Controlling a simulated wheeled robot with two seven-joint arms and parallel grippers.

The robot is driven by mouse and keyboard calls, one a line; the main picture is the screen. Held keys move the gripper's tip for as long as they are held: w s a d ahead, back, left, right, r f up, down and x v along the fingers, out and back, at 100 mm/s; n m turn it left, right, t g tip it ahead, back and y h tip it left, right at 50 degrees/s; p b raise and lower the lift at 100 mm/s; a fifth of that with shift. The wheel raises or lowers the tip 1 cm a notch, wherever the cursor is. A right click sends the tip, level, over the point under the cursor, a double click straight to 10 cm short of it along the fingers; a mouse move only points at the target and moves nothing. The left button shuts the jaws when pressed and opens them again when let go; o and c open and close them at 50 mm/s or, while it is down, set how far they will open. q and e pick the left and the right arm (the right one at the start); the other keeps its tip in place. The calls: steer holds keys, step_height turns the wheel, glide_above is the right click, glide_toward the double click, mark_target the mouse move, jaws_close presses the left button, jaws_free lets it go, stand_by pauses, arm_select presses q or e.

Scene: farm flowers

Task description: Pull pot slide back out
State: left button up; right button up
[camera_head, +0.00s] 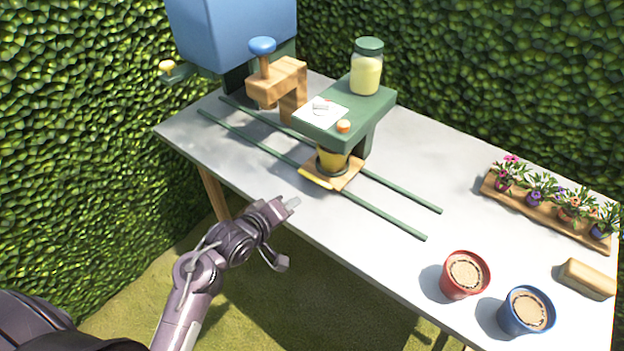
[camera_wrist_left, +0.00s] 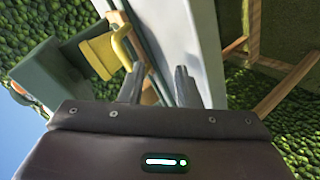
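The pot slide (camera_head: 350,178) is a small wooden plate on two green rails, with a yellow handle (camera_head: 316,179) on its near edge. A yellow pot (camera_head: 332,160) stands on it beneath the green stand (camera_head: 345,112). My left gripper (camera_head: 286,232) is open and empty by the table's near edge, in front of the slide and apart from the handle. My right gripper is not in view.
On the table (camera_head: 455,205), a wooden press (camera_head: 277,82) with blue knob stands left, before a blue tank (camera_head: 232,35). A jar (camera_head: 366,68) tops the stand. A red pot (camera_head: 464,275), blue pot (camera_head: 525,311) and flower tray (camera_head: 545,214) are right. The rails' right ends are clear.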

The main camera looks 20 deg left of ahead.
mark_target(313, 177)
arm_select(q)
steer(key=w+n+t, duration=0.1)
steer(key=w+r+n+t+h, duration=0.1)
steer(key=n, duration=0.1)
steer(key=shift+w+d+r+h, duration=0.1)
steer(key=shift+d+r+h, duration=0.05)
steer(key=shift+d+h, duration=0.15)
steer(key=shift+w+r+n+t+h, duration=0.3)
steer(key=shift+w+n+t+h, duration=0.15)
steer(key=shift+n, duration=0.25)
steer(key=x, duration=0.7)
steer(key=shift+w+d, duration=0.1)
steer(key=shift+w, duration=0.25)
steer(key=shift+c, duration=0.2)
jaws_close()
